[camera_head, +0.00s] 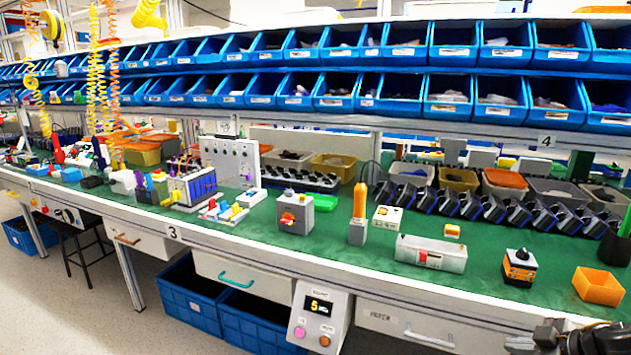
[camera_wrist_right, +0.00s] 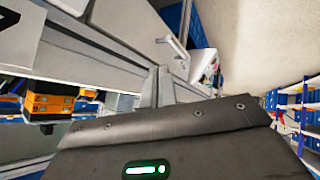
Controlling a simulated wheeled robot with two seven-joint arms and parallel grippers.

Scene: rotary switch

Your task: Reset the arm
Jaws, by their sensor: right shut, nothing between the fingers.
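My right gripper (camera_head: 520,343) shows at the bottom right corner of the head view, in front of the bench's front edge and partly cut off by the frame. Its fingers (camera_wrist_right: 157,84) are together and empty in the right wrist view, beside the bench front and drawers. My left gripper is out of view.
The green mat (camera_head: 340,250) also holds a grey box with a red knob (camera_head: 295,213), a grey box with a red button (camera_head: 431,255) and an orange bin (camera_head: 598,287). Blue bins (camera_head: 455,43) line the shelves behind. White drawers (camera_head: 404,325) sit below the bench edge.

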